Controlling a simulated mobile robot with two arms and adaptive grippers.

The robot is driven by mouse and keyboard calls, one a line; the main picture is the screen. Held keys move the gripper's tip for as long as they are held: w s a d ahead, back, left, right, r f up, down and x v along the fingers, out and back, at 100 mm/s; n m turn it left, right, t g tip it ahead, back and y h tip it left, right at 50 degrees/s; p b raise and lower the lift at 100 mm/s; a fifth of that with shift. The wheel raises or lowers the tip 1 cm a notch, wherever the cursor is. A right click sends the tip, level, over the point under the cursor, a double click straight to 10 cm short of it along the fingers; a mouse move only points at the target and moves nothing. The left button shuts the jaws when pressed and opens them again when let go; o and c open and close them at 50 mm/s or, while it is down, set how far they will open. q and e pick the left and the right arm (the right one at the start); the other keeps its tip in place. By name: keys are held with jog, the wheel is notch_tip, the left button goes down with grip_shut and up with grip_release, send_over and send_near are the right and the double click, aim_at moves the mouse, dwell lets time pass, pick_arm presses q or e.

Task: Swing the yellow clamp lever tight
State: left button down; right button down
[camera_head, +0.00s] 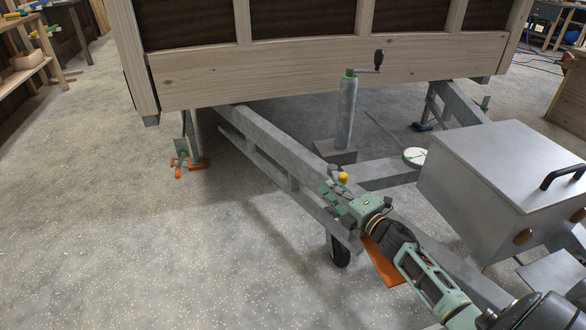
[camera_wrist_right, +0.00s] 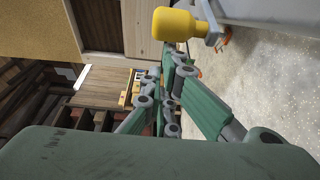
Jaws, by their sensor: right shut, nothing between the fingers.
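The yellow clamp lever's knob (camera_head: 342,177) shows on the trailer's grey drawbar, just beside my right gripper's fingers. In the right wrist view the yellow knob (camera_wrist_right: 182,36) is large at the top, on a grey stem, next to my fingertips. My right gripper (camera_head: 331,193) is shut and empty, reaching over the drawbar from the lower right. In the right wrist view its fingers (camera_wrist_right: 172,65) come together just below the knob. I cannot tell whether they touch it. Most of the lever's arm and the clamp body are hidden behind the gripper. My left gripper is not in view.
The grey drawbar (camera_head: 270,140) runs from the wooden hut (camera_head: 300,70) toward me, with a small wheel (camera_head: 338,251) below. A crank post (camera_head: 346,110) stands behind the gripper. A grey metal box (camera_head: 500,165) is at the right.

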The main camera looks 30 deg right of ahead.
jog(key=shift+s+d, duration=0.3)
jog(key=shift+d, duration=0.25)
jog(key=shift+s+d, duration=0.3)
jog(key=shift+d, duration=0.2)
